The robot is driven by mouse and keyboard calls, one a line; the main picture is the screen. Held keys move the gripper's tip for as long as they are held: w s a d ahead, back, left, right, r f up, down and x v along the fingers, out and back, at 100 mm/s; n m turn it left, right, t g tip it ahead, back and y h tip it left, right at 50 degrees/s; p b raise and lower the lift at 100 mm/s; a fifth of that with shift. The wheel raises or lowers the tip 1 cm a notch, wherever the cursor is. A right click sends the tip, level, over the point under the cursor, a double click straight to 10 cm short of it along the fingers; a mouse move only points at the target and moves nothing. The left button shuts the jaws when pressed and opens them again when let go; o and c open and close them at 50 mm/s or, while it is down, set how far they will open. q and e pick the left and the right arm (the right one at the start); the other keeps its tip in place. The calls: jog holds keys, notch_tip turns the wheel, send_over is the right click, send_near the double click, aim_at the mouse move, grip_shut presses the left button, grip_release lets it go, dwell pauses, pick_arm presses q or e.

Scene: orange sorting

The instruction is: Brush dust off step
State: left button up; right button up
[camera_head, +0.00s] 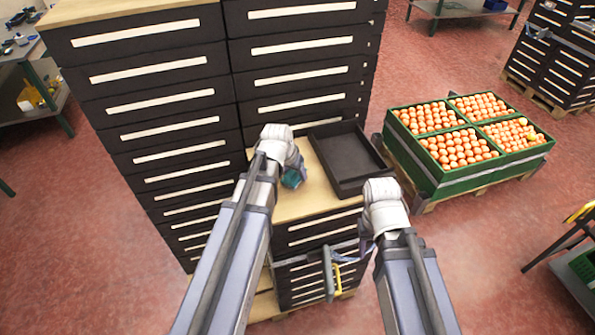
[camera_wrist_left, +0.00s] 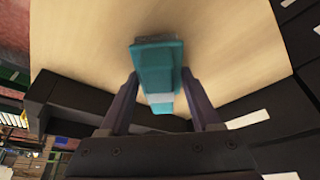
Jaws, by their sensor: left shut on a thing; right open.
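A teal brush (camera_wrist_left: 158,68) is held between the two fingers of my left gripper (camera_wrist_left: 161,80), which is shut on it. In the head view the brush (camera_head: 292,179) shows at the end of my left gripper (camera_head: 299,172), over the pale wooden top of the low step (camera_head: 296,208). The wooden top also fills much of the left wrist view (camera_wrist_left: 235,45). I cannot tell whether the bristles touch it. No dust can be made out on the wood. My right gripper (camera_head: 368,242) is open at the step's front right edge, partly hidden by its own wrist.
A black open tray (camera_head: 345,187) lies on the right part of the wooden top. Tall dark drawer cabinets (camera_head: 165,110) stand behind and left. Green crates (camera_head: 425,178) of oranges stand on a pallet at right.

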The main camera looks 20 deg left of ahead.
pick_arm(q)
jog(key=shift+s+a+f, duration=0.1)
jog(key=shift+s+a, duration=0.45)
jog(key=shift+a, duration=0.25)
jog(key=shift+s+a, duration=0.55)
jog(key=shift+a, duration=0.2)
jog(key=shift+s+a, duration=0.5)
jog(key=shift+a, duration=0.3)
jog(key=shift+s+a, duration=0.5)
jog(key=shift+a, duration=0.3)
notch_tip(320, 180, up, 6)
jog(key=p, duration=0.6)
